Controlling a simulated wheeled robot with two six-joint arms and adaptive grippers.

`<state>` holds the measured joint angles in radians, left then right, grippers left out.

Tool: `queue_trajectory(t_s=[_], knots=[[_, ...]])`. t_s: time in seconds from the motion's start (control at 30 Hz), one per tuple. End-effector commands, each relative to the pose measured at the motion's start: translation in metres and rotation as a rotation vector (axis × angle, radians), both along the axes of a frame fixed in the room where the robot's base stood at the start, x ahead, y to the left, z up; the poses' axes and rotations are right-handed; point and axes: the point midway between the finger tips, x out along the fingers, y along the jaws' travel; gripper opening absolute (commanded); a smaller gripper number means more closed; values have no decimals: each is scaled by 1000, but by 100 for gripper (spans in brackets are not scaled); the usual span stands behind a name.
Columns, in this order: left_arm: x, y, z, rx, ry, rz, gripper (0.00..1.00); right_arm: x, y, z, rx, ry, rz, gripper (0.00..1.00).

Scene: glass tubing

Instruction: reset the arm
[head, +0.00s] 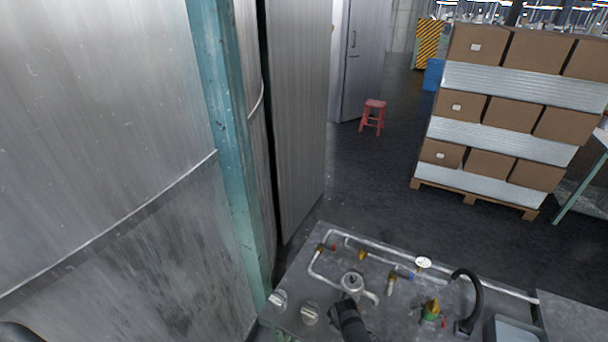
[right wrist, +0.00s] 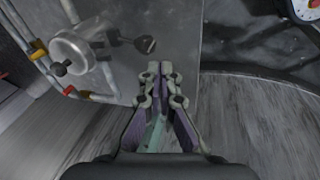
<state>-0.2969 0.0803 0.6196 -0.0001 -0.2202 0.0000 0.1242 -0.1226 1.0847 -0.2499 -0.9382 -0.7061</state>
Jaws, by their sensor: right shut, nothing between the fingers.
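My right gripper (right wrist: 160,72) shows in the right wrist view, its two fingertips brought together with nothing between them. It is over the edge of a grey metal panel (right wrist: 182,45). A round metal valve body (right wrist: 75,48) with a dark lever (right wrist: 130,40) is to the left of the fingertips, apart from them. In the head view I cannot clearly make out the right gripper; a black part (head: 350,322) at the bottom is cut off by the frame. My left gripper is not in view.
The grey bench (head: 310,285) carries glass-like pipes (head: 400,257), a white gauge (head: 423,262), a black curved hose (head: 470,290) and round knobs (head: 310,314). A tall metal wall (head: 110,90) stands close on the left. Stacked boxes (head: 490,165) and a red stool (head: 374,113) stand beyond open floor.

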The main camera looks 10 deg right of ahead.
Motion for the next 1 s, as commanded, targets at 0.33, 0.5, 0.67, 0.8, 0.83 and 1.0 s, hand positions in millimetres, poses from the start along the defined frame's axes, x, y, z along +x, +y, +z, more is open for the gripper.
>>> queue_trajectory(t_s=[0.33, 0.5, 0.67, 0.8, 0.83, 1.0], knots=[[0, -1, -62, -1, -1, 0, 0, -140, -31, -171, 93, 70, -279, 0], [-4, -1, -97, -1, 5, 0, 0, -256, -63, -256, 138, 102, -518, 0], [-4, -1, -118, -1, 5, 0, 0, -342, -89, -297, 152, 113, -697, 0], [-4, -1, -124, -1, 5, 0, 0, -378, -101, -306, 156, 112, -775, 0], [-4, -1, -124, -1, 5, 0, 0, -381, -102, -307, 156, 113, -783, 0], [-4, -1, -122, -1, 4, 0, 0, -383, -103, -305, 157, 110, -791, 0]])
